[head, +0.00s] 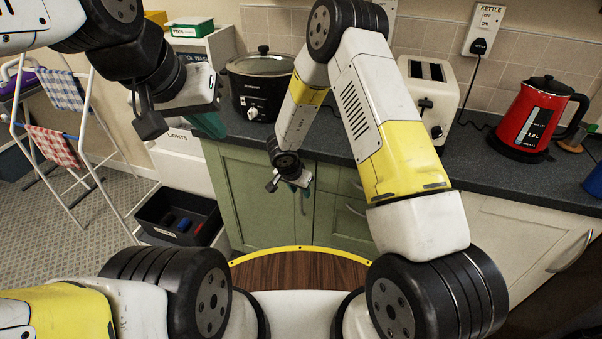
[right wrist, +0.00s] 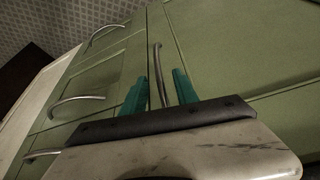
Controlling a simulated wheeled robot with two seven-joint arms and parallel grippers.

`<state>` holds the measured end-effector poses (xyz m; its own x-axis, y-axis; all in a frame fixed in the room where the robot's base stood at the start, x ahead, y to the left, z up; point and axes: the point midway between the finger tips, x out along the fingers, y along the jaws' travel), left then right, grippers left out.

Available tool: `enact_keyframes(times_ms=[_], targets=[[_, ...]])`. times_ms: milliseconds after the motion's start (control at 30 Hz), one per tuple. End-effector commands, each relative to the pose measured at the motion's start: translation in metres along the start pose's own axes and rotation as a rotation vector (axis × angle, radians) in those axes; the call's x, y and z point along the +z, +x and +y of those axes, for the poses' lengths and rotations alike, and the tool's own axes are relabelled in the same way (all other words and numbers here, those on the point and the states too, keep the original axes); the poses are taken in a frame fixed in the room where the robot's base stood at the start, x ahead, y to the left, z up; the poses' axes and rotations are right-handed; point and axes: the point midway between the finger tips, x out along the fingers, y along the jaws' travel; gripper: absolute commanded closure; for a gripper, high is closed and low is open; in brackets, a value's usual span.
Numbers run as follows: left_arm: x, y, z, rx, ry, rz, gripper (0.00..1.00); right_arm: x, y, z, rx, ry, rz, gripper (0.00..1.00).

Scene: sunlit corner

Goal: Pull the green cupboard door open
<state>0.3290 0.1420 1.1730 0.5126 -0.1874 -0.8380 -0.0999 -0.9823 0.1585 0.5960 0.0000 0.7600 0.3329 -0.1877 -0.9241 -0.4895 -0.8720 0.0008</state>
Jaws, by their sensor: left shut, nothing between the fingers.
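The green cupboard door (head: 262,200) is under the dark worktop in the head view, and it looks closed. It also shows in the right wrist view (right wrist: 225,50). Its curved metal handle (right wrist: 160,68) reaches down between the two teal fingers of my right gripper (right wrist: 160,85). These fingers are open, one on each side of the handle, with gaps visible. In the head view my right gripper (head: 302,185) is in front of the door's right edge, and the handle is mostly hidden there. My left gripper (head: 208,124) is shut and empty, at the worktop's left end.
Drawers with metal handles (right wrist: 75,105) sit beside the door. A slow cooker (head: 262,85), toaster (head: 430,95) and red kettle (head: 535,118) stand on the worktop. A black crate (head: 180,215) is on the floor left of the door; a drying rack (head: 90,120) stands further left.

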Motion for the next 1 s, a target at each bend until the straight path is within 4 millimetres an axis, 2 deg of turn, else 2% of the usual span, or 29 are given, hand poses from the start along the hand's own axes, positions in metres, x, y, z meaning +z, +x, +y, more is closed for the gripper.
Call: enact_keyframes(times_ms=[100, 200, 533, 567, 700, 733, 1000], targets=[[0.0, 0.0, 0.0, 0.0, 0.0, 0.0, 1.0, 0.0, 0.017, 0.0, 0.001, -0.001, 0.0, 0.64], [0.0, 0.0, 0.0, 0.0, 0.0, 0.0, 1.0, 0.0, 0.026, 0.001, 0.001, 0.0, 0.0, 0.64], [0.0, 0.0, 0.0, 0.0, 0.0, 0.0, 1.0, -0.001, 0.03, 0.0, -0.001, 0.0, 0.001, 0.64], [0.0, 0.0, 0.0, 0.0, 0.0, 0.0, 1.0, -0.001, 0.03, 0.0, -0.001, 0.0, 0.001, 0.68], [0.0, 0.0, 0.0, 0.0, 0.0, 0.0, 1.0, 0.0, 0.03, 0.0, -0.001, 0.0, 0.001, 0.96], [0.0, 0.0, 0.0, 0.0, 0.0, 0.0, 1.0, 0.0, 0.03, 0.0, -0.001, 0.0, 0.001, 1.0], [0.0, 0.0, 0.0, 0.0, 0.0, 0.0, 1.0, 0.0, 0.029, 0.0, -0.001, -0.001, 0.0, 1.0]])
